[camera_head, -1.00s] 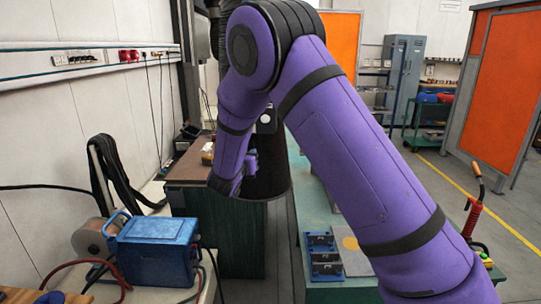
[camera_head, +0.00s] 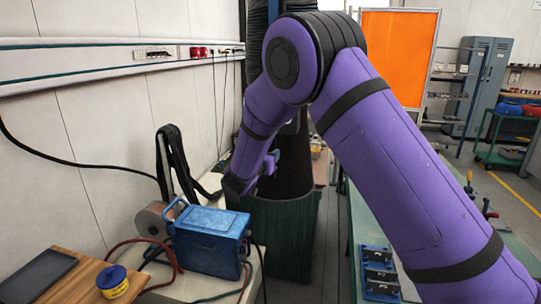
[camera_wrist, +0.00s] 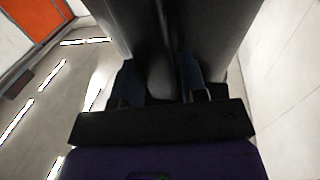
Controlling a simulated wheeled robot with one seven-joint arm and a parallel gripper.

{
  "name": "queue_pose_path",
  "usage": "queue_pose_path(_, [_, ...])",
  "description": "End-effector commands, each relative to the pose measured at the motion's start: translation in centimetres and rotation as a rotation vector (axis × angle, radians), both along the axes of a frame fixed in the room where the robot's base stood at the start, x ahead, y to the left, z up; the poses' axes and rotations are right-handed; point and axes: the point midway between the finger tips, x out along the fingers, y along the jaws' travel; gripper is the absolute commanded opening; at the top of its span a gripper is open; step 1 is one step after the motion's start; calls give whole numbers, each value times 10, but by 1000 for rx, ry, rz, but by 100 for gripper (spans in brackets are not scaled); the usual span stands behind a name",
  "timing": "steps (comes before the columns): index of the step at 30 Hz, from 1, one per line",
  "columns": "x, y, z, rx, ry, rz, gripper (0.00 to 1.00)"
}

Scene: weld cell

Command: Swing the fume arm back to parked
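My gripper (camera_head: 272,166) is at the left side of the hood, partly hidden by my own wrist. In the wrist view the hood (camera_wrist: 215,25) fills the upper middle, very close. The two bluish fingers of my gripper (camera_wrist: 160,82) stand on either side of a dark rounded part of it. The contact itself is in shadow.
A blue welding box (camera_head: 208,242) and draped black cables (camera_head: 178,160) are on the left bench. The green table (camera_head: 345,220) is on the right, under my arm. The left wall is close.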

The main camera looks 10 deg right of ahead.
Motion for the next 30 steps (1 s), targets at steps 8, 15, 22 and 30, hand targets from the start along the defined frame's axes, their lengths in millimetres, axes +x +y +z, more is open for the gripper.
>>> queue_pose_path(8, [0, -1, -1, -1, 1, -2, 42])
queue_pose_path(15, [-19, 13, -1, -1, 2, 1, 42])
queue_pose_path(22, [-55, 38, -1, -1, 2, 2, 42])
queue_pose_path(30, [-84, 57, -1, -1, 1, -1, 42])
